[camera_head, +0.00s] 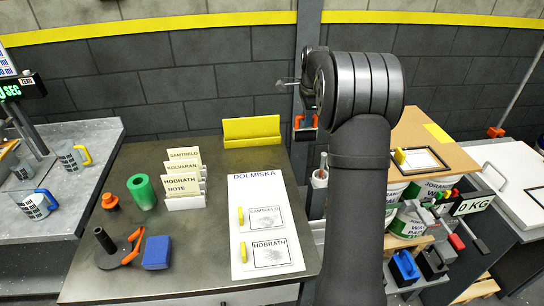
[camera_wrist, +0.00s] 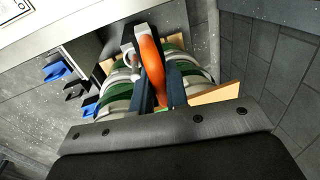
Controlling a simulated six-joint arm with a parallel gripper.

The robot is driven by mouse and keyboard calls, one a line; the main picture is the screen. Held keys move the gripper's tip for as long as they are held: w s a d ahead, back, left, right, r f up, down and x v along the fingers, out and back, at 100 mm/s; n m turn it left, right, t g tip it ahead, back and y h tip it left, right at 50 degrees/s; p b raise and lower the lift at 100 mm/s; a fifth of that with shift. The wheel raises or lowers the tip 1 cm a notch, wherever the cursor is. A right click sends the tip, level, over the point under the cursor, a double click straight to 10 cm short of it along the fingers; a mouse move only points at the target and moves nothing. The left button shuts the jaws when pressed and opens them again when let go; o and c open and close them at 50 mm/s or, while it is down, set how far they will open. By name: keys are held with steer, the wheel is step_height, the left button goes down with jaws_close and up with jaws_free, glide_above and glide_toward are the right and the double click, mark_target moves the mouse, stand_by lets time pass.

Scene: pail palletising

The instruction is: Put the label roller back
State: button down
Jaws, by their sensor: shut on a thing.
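In the wrist view my gripper (camera_wrist: 152,72) is shut on an orange-handled tool with a grey frame, which I take to be the label roller (camera_wrist: 151,65). The handle lies between the two dark fingers. I cannot tell which holder is the roller's place.
Pails (camera_wrist: 195,68) are below the gripper.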

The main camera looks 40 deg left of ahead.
steer(key=shift+s+a+f, duration=0.45)
steer(key=shift+a+f, duration=1.4)
steer(key=shift+a, duration=0.15)
steer(key=shift+s+a+f, duration=0.5)
steer(key=shift+a+f, duration=1.3)
steer(key=shift+a, duration=0.15)
steer(key=shift+s+a+f, duration=0.45)
steer(key=shift+a+f, duration=1.4)
steer(key=shift+a, duration=0.15)
steer(key=shift+f, duration=0.15)
steer(key=c, duration=1.4)
jaws_free()
step_height(320, 180, up, 12)
steer(key=s+d, duration=0.1)
steer(key=shift+s+d, duration=0.3)
steer(key=shift+f, duration=0.1)
